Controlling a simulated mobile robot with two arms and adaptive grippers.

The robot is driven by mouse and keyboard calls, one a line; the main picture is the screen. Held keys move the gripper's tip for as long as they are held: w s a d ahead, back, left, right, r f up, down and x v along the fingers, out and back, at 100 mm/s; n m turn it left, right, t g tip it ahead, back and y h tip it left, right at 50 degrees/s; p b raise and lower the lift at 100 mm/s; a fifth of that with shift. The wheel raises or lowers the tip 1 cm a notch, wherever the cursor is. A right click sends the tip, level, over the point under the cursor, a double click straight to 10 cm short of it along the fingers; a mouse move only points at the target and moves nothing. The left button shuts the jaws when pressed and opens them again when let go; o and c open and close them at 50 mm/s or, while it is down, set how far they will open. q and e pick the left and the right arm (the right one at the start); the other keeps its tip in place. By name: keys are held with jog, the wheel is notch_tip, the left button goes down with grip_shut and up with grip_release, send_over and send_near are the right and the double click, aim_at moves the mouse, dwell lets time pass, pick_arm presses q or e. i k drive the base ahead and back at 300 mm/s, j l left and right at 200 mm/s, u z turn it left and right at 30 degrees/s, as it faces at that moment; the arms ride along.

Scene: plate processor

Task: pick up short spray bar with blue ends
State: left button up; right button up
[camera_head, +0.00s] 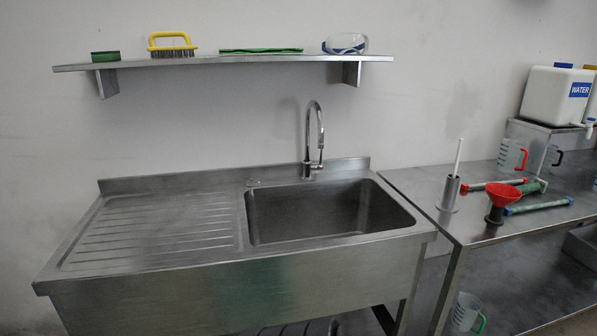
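A short bar with a green-grey middle and blue ends (540,206) lies on the steel table (480,232) at the right. It lies near a red funnel (505,194) that stands on a dark base to its left. A similar bar with red ends (482,186) lies behind the funnel and is partly covered by it. Neither of my grippers is in view.
A steel sink (160,275) with a tap (316,140) stands at the centre-left. A metal holder with a white rod (449,192) stands near the table's left edge. Measuring jugs (511,156) and a white water container (552,97) are at the back right.

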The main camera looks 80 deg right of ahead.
aim_at(509, 211)
jog(key=z, duration=2.55)
